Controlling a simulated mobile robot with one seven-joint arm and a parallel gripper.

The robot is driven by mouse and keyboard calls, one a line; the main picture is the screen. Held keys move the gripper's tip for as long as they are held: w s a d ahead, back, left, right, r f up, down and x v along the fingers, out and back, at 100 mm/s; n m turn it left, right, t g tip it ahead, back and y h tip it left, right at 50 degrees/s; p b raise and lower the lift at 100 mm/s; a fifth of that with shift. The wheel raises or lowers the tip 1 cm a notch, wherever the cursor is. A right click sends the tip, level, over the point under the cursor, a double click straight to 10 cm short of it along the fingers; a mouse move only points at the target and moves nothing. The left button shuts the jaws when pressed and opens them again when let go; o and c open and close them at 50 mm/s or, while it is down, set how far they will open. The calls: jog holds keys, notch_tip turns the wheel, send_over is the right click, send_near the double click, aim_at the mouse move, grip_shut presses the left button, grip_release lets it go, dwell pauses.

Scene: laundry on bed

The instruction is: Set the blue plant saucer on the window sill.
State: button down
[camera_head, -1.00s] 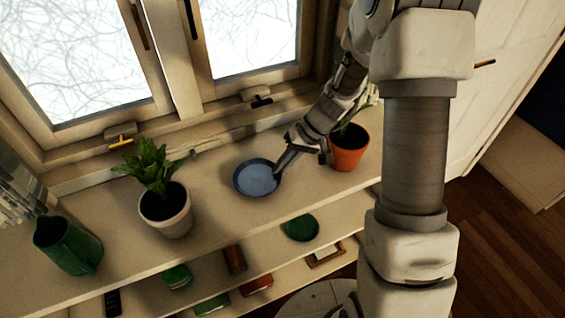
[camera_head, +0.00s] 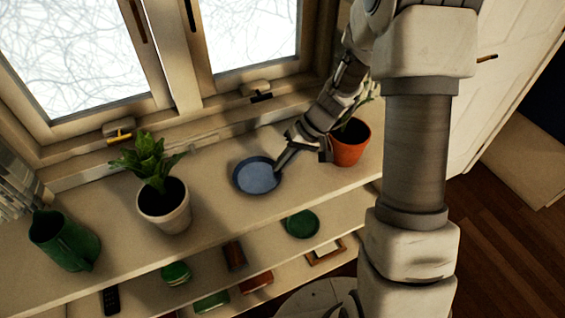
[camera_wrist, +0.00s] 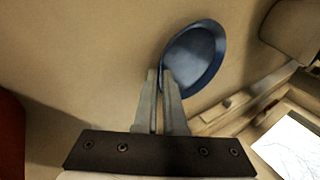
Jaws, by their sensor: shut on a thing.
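The blue plant saucer (camera_head: 256,176) is on or just above the window sill (camera_head: 222,216), between a white pot and a terracotta pot; I cannot tell whether it touches the sill. My gripper (camera_head: 280,168) is shut on the saucer's right rim. In the wrist view the two fingers (camera_wrist: 162,78) pinch the near rim of the saucer (camera_wrist: 196,57), which looks shallow and round.
A white pot with a leafy plant (camera_head: 164,206) stands left of the saucer. A terracotta pot (camera_head: 350,146) stands close to my gripper on the right. A green pitcher (camera_head: 62,242) is at the far left. A green saucer (camera_head: 302,223) and several small things lie on the shelf below.

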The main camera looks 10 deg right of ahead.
jog(key=c, duration=0.9)
grip_release()
jog(key=shift+d, duration=0.1)
jog(key=shift+d+f, duration=0.1)
jog(key=v, duration=0.5)
jog(key=p+v, duration=0.1)
jog(key=v, duration=1.1)
jog(key=shift+r+p, duration=0.4)
jog(key=s+a+r+t+h, duration=0.1)
jog(key=s+r+h, duration=0.1)
jog(key=s+r, duration=0.2)
jog(key=s+a+r+t+h, duration=0.1)
jog(key=s+r, duration=0.3)
jog(key=s, duration=0.4)
jog(key=s+a+r+m+t+h+p, duration=0.1)
jog(key=s+r+t+h, duration=0.2)
jog(key=s, duration=0.4)
jog(key=shift+s+r, duration=0.1)
jog(key=shift+r, duration=0.35)
